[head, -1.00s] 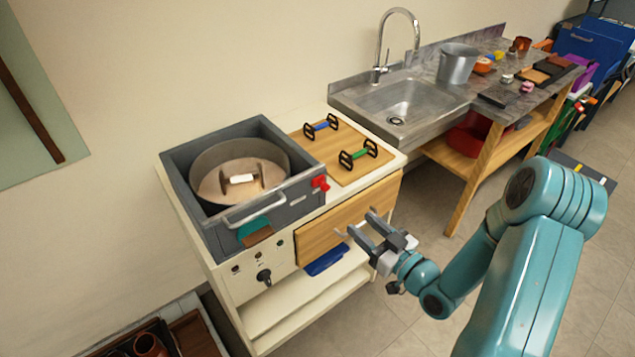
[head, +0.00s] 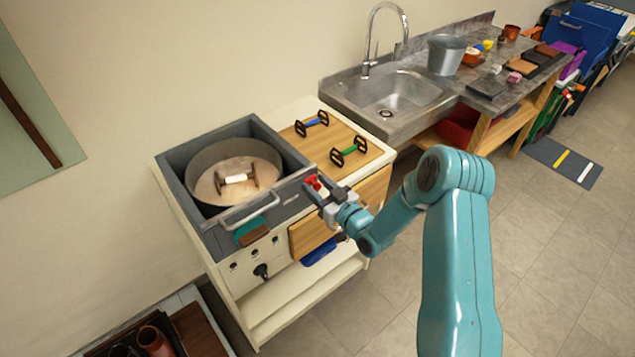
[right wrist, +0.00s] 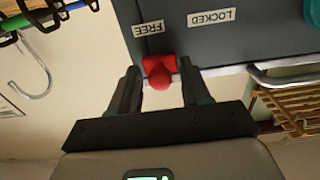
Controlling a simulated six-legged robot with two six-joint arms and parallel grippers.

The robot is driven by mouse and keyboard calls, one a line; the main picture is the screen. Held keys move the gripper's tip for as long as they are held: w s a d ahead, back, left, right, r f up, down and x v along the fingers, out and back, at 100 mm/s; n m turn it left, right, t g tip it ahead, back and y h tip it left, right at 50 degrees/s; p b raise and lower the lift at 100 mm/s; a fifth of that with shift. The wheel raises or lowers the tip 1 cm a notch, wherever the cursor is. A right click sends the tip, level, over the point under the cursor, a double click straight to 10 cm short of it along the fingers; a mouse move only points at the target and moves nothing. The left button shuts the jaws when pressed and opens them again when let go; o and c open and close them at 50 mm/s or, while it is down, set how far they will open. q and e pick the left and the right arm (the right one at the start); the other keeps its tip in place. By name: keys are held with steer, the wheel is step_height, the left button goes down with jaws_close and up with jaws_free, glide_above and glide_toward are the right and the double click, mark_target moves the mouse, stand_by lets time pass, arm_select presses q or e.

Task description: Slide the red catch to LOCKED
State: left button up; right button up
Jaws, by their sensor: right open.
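The red catch (right wrist: 159,72) sits on the front wall of the grey box (head: 208,221), at the end under the FREE label (right wrist: 154,29). The LOCKED label (right wrist: 211,18) is further along the same wall. In the head view the catch (head: 313,182) shows at the box's right front corner, partly behind my gripper. My right gripper (right wrist: 160,88) is open, with one finger on each side of the catch; I cannot tell whether either finger touches it. In the head view my right gripper (head: 318,190) is at that corner. My left gripper is not in view.
A lidded pot (head: 240,165) sits inside the box. A bar handle (head: 250,212) sticks out from the box front. Green-handled (head: 349,151) and blue-handled (head: 312,123) pieces stand on the wooden board to the right. A sink (head: 388,97) is behind.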

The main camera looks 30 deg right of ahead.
mark_target(290, 190)
steer(key=shift+w, duration=0.2)
jaws_close()
steer(key=shift+a+f, duration=0.2)
steer(key=shift+a, duration=0.05)
steer(key=a+b, duration=0.4)
steer(key=a, duration=0.1)
steer(key=shift+s+a+b, duration=0.2)
steer(key=shift+a+b, duration=0.05)
steer(key=shift+b, duration=0.1)
steer(key=shift+r, duration=0.1)
jaws_free()
steer(key=shift+a, duration=0.1)
steer(key=shift+s, duration=0.1)
